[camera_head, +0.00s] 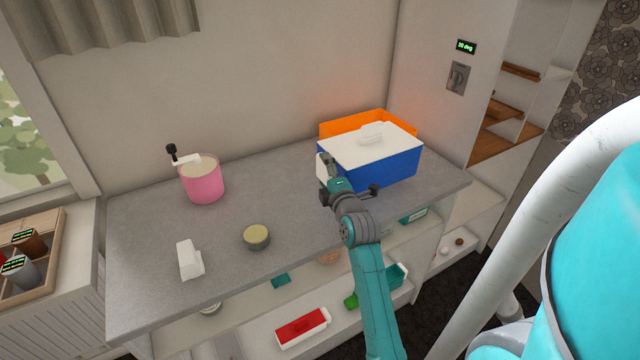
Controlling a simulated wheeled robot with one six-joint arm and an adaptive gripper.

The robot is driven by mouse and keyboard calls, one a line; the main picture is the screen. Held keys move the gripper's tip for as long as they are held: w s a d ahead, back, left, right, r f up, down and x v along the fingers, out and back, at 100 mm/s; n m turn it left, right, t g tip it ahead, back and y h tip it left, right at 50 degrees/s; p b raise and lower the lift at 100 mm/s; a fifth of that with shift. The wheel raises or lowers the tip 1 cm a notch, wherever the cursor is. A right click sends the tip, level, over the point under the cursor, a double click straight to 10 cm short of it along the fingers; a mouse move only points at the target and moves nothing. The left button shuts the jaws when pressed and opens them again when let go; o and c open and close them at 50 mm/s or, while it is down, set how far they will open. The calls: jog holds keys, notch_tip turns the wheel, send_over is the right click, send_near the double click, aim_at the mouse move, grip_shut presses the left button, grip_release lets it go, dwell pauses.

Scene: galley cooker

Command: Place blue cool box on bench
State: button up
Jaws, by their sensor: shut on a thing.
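The blue cool box (385,174) has a white lid with a raised white grip on top. It is at the right end of the grey bench (285,205), in front of an orange container. I cannot tell whether its base touches the bench top. My gripper (325,168) is at the left end of the box, shut on a white part there that looks like its handle. The fingertips are small and partly hidden by the wrist. My teal arm reaches up over the bench's front edge and hides part of it.
An orange container (345,124) stands close behind the box. A pink pot with a crank (202,182), a round tin (256,237) and a white object (188,260) stand on the bench's left half. A red tray (303,328) is on the shelf below. The bench middle is clear.

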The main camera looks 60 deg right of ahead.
jog(key=shift+f, duration=2.15)
jog(key=o, duration=1.3)
jog(key=shift+f, duration=0.15)
jog(key=shift+s+a, duration=0.1)
jog(key=v, duration=1.1)
jog(key=shift+s+a, duration=0.25)
jog(key=shift+s, duration=0.05)
